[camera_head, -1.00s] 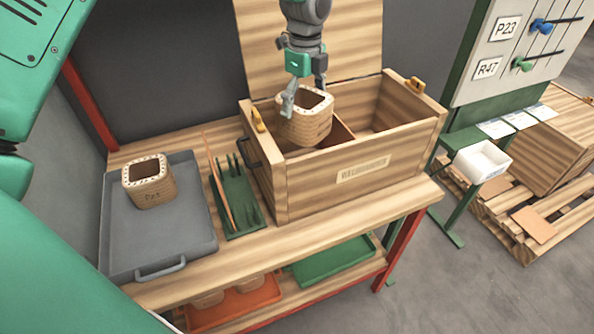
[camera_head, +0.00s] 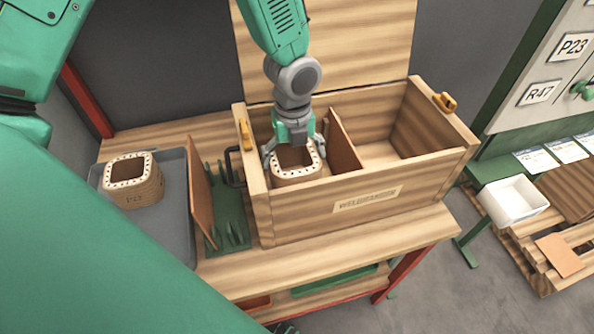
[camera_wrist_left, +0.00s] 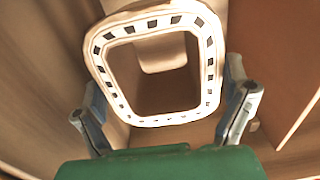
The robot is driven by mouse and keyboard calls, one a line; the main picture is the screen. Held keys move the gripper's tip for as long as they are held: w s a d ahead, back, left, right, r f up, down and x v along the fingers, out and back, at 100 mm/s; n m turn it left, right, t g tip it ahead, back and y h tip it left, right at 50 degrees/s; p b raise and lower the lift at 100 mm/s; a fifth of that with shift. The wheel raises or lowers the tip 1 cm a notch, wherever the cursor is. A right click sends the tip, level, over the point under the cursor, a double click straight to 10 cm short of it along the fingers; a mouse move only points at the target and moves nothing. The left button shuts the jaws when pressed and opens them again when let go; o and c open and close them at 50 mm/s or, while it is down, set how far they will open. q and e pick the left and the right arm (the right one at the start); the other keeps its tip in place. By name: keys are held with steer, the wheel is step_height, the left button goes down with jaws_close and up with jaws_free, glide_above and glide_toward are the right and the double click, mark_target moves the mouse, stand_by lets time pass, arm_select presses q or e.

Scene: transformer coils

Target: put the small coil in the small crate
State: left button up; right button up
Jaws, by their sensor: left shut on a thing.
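A tan, square-ringed coil with rounded corners (camera_head: 299,176) is inside the left compartment of the open wooden crate (camera_head: 365,212) on the bench. My left gripper (camera_head: 294,153) points down and is shut on this coil, with a finger at either side. In the left wrist view, the coil's pale rim with dark slots (camera_wrist_left: 211,62) lies between my left gripper's fingers (camera_wrist_left: 163,108). The coil's lower part is hidden by the crate's front wall, so I cannot tell if it touches the floor. A similar coil (camera_head: 140,188) stands on the grey tray. My right gripper is out of view.
A brown divider (camera_head: 345,142) stands right of the held coil; the right compartment looks empty. The crate's raised lid (camera_head: 340,45) is behind. A green rack (camera_head: 231,215) with a brown panel (camera_head: 201,195) stands between crate and grey tray (camera_head: 180,232). A white bin (camera_head: 512,200) is at right.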

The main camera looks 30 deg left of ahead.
arm_select(q)
steer(key=f, duration=0.1)
steer(key=d+f, duration=0.1)
steer(key=f, duration=0.1)
steer(key=d+f, duration=0.1)
steer(key=shift+w+d+f, duration=0.1)
steer(key=shift+w+f, duration=0.05)
steer(key=shift+w, duration=0.15)
steer(key=shift+f, duration=0.3)
steer(key=shift+w+a+f, duration=0.1)
steer(key=shift+a+f, duration=0.05)
steer(key=shift+a, duration=0.15)
steer(key=o, duration=1.3)
steer(key=shift+a, duration=0.3)
steer(key=shift+o, duration=0.2)
steer(key=shift+a+f, duration=0.1)
steer(key=shift+a, duration=0.2)
steer(key=shift+d+r, duration=0.25)
steer(key=shift+r, duration=0.05)
step_height(320, 180, up, 12)
steer(key=shift+d+f, duration=0.15)
steer(key=shift+d, duration=0.3)
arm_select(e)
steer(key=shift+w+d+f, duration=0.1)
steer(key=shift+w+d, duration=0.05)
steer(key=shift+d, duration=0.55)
